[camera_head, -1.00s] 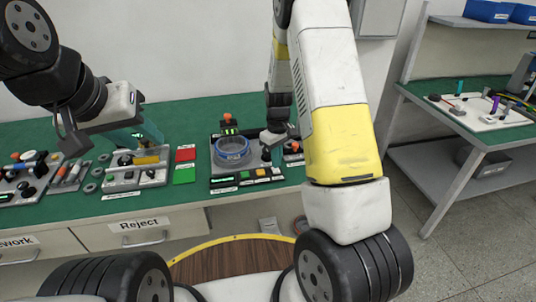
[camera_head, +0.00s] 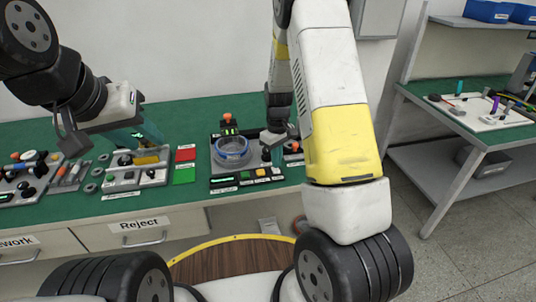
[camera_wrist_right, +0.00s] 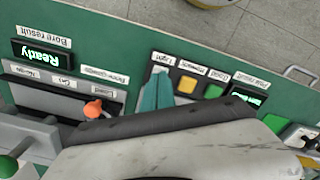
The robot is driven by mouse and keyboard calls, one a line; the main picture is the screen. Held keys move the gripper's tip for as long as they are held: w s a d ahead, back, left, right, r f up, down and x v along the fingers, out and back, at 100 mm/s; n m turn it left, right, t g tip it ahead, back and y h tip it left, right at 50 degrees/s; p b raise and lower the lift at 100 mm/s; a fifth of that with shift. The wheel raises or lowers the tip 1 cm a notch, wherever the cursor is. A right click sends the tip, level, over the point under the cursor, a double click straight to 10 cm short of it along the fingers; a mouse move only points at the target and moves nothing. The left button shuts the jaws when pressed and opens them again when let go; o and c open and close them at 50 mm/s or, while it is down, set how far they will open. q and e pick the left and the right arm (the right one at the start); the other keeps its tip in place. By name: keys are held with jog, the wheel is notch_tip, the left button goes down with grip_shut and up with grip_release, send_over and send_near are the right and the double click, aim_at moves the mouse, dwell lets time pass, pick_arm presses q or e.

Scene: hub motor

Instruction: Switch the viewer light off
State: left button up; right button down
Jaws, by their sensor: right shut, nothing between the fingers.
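The viewer (camera_head: 233,146) is a round blue-rimmed device on a grey base at the middle of the bench. In front of it is a button strip with a dark display (camera_head: 223,184). In the right wrist view the strip shows a yellow button (camera_wrist_right: 187,86), a green button (camera_wrist_right: 213,91) and a label reading Light (camera_wrist_right: 164,58). My right gripper (camera_wrist_right: 157,90) is shut and empty, its teal fingertips over the strip below that label, beside the yellow button. The fingers hide what lies under them; contact cannot be told. My left gripper (camera_head: 150,134) is above a yellow cylinder (camera_head: 147,157); its opening is unclear.
Red (camera_head: 186,155) and green (camera_head: 184,175) pads lie left of the viewer. An orange knob (camera_wrist_right: 93,108) and a Ready display (camera_wrist_right: 42,54) are on a neighbouring unit. Another control unit stands at the bench's left end. A second table (camera_head: 460,92) stands at right.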

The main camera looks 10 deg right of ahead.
jog(key=shift+f, duration=1.1)
dwell(0.4)
jog(key=shift+r, duration=3.5)
notch_tip(320, 180, up, 18)
jog(key=m+t+y, duration=0.2)
jog(key=m+t, duration=0.1)
send_over(276, 170)
jog(key=s+a, duration=0.1)
jog(key=s, duration=0.9)
jog(key=s+r+m+t, duration=0.1)
jog(key=s+r, duration=0.2)
jog(key=s, duration=0.4)
jog(key=s+a+r+m+t, duration=0.1)
jog(key=s+r+t, duration=0.1)
jog(key=s+r, duration=0.2)
jog(key=s, duration=0.3)
jog(key=shift+s+m, duration=0.25)
jog(key=shift+m, duration=0.15)
jog(key=shift+w+a+r, duration=0.1)
